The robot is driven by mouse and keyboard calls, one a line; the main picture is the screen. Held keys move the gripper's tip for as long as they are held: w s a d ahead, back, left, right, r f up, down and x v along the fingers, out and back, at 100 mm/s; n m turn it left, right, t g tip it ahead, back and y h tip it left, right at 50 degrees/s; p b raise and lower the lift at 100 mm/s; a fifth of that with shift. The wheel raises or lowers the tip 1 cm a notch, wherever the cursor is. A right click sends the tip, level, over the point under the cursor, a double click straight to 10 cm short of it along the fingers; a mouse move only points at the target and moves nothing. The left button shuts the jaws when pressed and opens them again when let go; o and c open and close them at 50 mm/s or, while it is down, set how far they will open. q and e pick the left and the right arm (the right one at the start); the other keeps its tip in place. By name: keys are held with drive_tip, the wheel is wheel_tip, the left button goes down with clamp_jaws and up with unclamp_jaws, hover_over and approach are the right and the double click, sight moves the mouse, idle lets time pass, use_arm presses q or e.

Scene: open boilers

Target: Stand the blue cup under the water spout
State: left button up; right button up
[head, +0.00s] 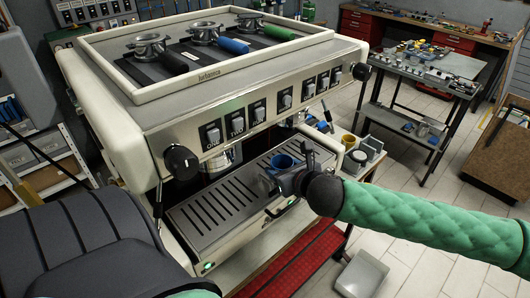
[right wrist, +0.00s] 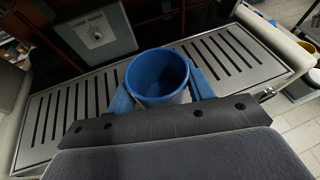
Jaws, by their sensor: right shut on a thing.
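The blue cup (head: 283,161) is upright over the right part of the drip tray of the white coffee machine. My right gripper (head: 288,180) is shut on it, with the arm coming from the right. In the right wrist view, the cup (right wrist: 158,72) sits between the blue fingers, its open mouth facing up. The drip grate (right wrist: 62,112) shows on both sides of it. I cannot tell whether the cup's base touches the grate. I cannot single out the water spout; the area under the machine's front panel is dark and partly hidden. My left gripper is not in view.
The machine's front panel (head: 262,107) with several knobs overhangs the grate. Portafilters (head: 203,33) lie on top of the machine. A side stand (head: 362,160) with small items is right of the machine, behind my right arm. The grate's left part (head: 205,212) is clear.

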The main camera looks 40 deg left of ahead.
hover_over(265, 165)
drive_tip(key=shift+s, duration=0.1)
drive_tip(key=shift+d+f+b, duration=0.1)
drive_tip(key=shift+f+b, duration=0.2)
drive_tip(key=shift+b, duration=0.1)
wheel_tip(265, 165, down, 3)
drive_tip(key=shift+r+b, duration=0.2)
drive_tip(key=shift+b, duration=0.6)
drive_tip(key=shift+f, duration=0.15)
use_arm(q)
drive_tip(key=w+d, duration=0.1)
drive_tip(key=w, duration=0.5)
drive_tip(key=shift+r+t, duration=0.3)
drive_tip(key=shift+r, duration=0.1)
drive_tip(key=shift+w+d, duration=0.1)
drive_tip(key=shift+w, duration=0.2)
use_arm(e)
drive_tip(key=shift+f, duration=0.4)
